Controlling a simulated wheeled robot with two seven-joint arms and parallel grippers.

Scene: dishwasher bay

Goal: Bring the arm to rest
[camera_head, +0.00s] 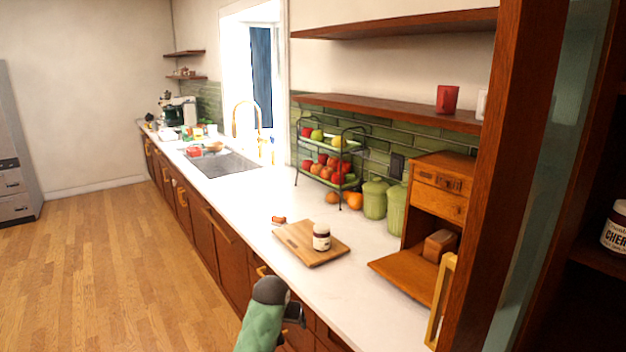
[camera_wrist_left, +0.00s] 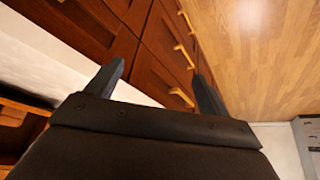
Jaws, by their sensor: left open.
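My left arm comes in at the bottom of the head view, in front of the counter's front edge. Its gripper (camera_head: 294,312) is small and partly cut off there. In the left wrist view the two dark fingers of the left gripper (camera_wrist_left: 160,88) stand well apart. Nothing is between them but the view of the drawer fronts and counter edge behind. The left gripper is open and empty. My right gripper is in neither view.
A white counter (camera_head: 255,205) runs along the wall above wooden drawers (camera_head: 215,240). On it are a cutting board (camera_head: 295,240) with a jar (camera_head: 321,236), a fruit rack (camera_head: 328,175), green canisters (camera_head: 375,199) and an open wooden box (camera_head: 440,185). The floor (camera_head: 100,270) at left is clear.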

